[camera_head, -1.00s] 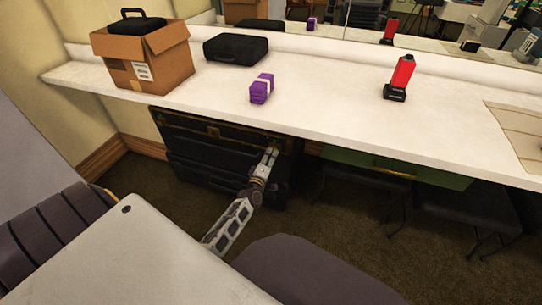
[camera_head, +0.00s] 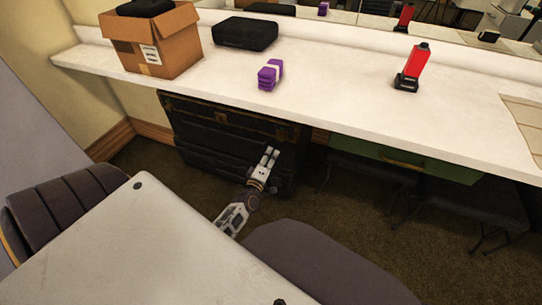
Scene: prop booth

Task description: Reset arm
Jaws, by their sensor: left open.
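My left gripper (camera_head: 268,158) is open and empty. It is in front of the dark trunk (camera_head: 215,135) under the counter, below the counter's front edge. I cannot tell whether its fingertips touch the trunk. My left arm reaches up to it from the lower middle of the view. My right gripper is not in view.
A white counter (camera_head: 330,85) runs across the view. On it are a cardboard box (camera_head: 170,45) with a black case on top, a black case (camera_head: 245,34), a purple bundle (camera_head: 269,75) and a red-and-black device (camera_head: 413,67). A green drawer (camera_head: 430,164) and dark stools (camera_head: 470,200) are below.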

